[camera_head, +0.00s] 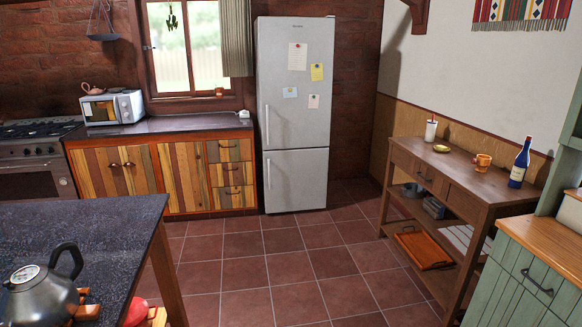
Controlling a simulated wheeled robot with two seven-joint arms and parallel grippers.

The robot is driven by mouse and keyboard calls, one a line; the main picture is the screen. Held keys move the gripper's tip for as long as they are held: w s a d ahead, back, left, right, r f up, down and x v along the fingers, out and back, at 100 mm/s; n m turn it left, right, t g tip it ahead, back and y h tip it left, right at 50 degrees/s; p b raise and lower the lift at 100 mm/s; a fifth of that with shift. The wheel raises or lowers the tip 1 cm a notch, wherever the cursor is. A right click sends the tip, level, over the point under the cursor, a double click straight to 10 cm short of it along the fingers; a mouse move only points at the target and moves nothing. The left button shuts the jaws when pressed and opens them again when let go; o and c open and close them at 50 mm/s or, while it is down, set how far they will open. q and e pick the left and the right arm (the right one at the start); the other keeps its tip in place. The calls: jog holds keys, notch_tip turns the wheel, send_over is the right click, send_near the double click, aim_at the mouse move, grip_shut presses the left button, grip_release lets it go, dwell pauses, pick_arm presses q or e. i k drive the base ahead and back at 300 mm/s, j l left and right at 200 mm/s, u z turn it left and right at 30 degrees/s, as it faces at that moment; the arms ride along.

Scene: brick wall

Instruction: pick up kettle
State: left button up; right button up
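A dark grey kettle (45,295) with a black arched handle stands upright at the bottom left, on the near dark stone-topped table (85,220). A wooden piece, perhaps a trivet (88,311), shows at its right base. The kettle's lower part is cut off by the picture's bottom edge. Neither of my grippers shows in this view.
A red and orange object (142,314), partly cut off, is beside the table's right edge. A fridge (295,115) stands at the back. A wooden side table (470,187) holds a bottle (519,165) and mug (483,162). The tiled floor (290,265) between is clear.

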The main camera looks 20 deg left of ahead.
aim_at(52, 303)
jog(key=i+u, duration=0.2)
jog(key=u, duration=0.3)
jog(key=i+u, duration=0.15)
jog(key=u, duration=0.3)
jog(key=i+l+u, duration=0.1)
jog(key=u, duration=0.4)
jog(key=i+l+u, duration=0.2)
jog(key=u, duration=0.3)
jog(key=i+l+u, duration=0.1)
jog(key=l+u, duration=0.15)
jog(key=u, duration=0.2)
jog(key=i+l+u, duration=0.1)
jog(key=l+u, duration=0.15)
jog(key=u, duration=0.25)
jog(key=i+l+u, duration=0.2)
jog(key=u, duration=0.2)
jog(key=i+l+u, duration=0.1)
jog(key=l+u, duration=0.25)
jog(key=i+l+u, duration=0.1)
jog(key=l+u, duration=0.3)
jog(key=i+l+u, duration=0.1)
jog(key=l+u, duration=0.25)
jog(key=i+l, duration=0.1)
jog(key=i, duration=0.25)
jog(key=u, duration=0.05)
